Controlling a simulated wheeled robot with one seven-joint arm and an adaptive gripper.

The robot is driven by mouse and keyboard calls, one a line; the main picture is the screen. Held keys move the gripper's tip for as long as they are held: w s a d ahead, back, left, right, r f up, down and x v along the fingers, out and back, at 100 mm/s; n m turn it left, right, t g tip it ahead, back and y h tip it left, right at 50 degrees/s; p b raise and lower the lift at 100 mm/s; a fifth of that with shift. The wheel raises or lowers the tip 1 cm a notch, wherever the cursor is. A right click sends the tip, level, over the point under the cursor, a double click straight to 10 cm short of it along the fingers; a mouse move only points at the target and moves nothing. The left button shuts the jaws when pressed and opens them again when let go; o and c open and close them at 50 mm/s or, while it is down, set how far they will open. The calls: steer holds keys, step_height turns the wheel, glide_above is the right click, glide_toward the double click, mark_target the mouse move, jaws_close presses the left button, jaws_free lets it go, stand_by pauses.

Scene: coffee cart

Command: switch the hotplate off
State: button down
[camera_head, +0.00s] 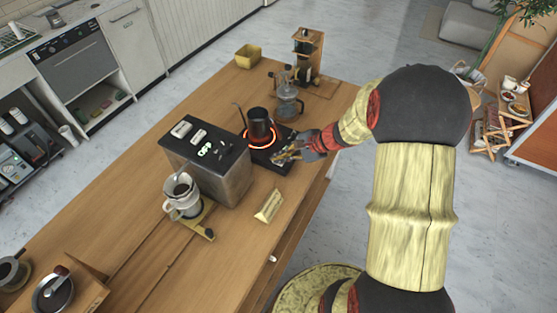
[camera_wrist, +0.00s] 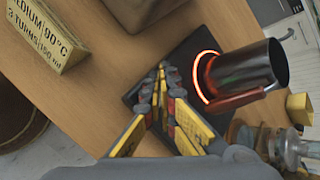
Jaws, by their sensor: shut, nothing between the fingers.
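The hotplate (camera_head: 283,165) is a flat black slab on the wooden table, with its ring glowing orange-red; its slab also shows in the wrist view (camera_wrist: 190,58). A dark pot (camera_head: 258,125) stands on the glowing ring; in the wrist view the pot (camera_wrist: 250,70) covers part of the ring. My gripper (camera_head: 278,158) is shut and empty, with its fingertips over the front part of the hotplate. In the wrist view my gripper (camera_wrist: 163,68) points at the slab beside the ring. The hotplate's switch is hidden behind the fingers. I cannot tell whether the fingertips touch it.
A black-topped metal box (camera_head: 225,170) with lit markings stands left of the hotplate. A dripper with a carafe (camera_head: 183,196) stands before it. A glass press (camera_head: 288,103) stands behind the pot. A wooden sign (camera_head: 269,205) stands near the table's front edge.

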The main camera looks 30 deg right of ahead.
steer(key=shift+f+b, duration=0.35)
steer(key=shift+f, duration=0.1)
stand_by(0.3)
steer(key=shift+r, duration=0.1)
steer(key=shift+r+p, duration=0.65)
steer(key=shift+r, duration=0.25)
step_height(320, 180, up, 6)
steer(key=p, duration=0.4)
stand_by(0.5)
